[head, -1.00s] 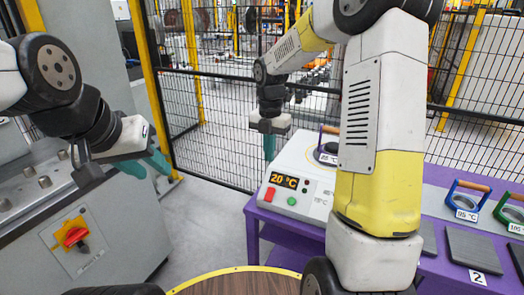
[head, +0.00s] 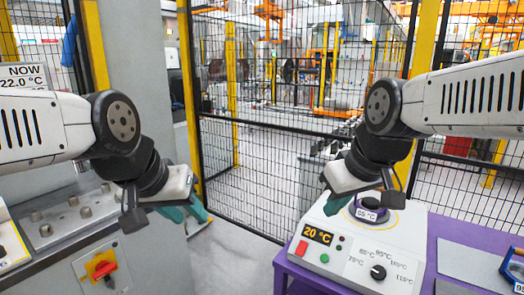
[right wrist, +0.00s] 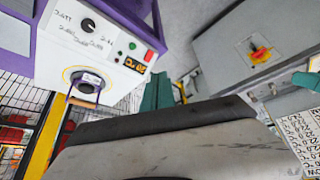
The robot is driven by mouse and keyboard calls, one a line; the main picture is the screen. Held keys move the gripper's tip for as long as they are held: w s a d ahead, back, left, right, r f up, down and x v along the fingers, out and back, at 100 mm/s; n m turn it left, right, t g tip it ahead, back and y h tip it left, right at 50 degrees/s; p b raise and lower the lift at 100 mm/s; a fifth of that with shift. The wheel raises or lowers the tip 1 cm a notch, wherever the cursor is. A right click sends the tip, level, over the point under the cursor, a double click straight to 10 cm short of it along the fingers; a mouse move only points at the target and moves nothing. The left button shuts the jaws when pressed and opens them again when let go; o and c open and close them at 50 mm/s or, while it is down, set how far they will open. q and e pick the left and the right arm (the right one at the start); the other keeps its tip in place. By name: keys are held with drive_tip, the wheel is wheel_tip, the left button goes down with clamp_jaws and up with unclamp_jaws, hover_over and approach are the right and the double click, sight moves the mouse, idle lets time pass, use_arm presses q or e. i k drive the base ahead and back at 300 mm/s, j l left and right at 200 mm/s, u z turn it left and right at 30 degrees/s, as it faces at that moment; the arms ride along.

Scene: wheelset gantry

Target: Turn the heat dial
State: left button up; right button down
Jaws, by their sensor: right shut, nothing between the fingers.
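The heat dial (head: 378,272) is a small black knob on the sloping front of a white heater box (head: 345,236), with temperature labels around it. It also shows upside down in the right wrist view (right wrist: 88,24). A display (head: 317,234) reads 20 °C. My right gripper (head: 338,205) is shut and empty near the box's back left, apart from the dial; its teal fingers also show in the right wrist view (right wrist: 156,93). My left gripper (head: 186,212) hangs by the grey cabinet, far left of the dial; its opening is unclear.
A red button (head: 301,248) and a green button (head: 324,258) sit left of the dial. A ring tagged 85 °C (head: 370,209) stands on the box top, close to my right gripper. A red rotary switch (head: 103,268) is on the cabinet. Mesh fence stands behind.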

sight(378, 273)
drive_tip(key=z, duration=1.25)
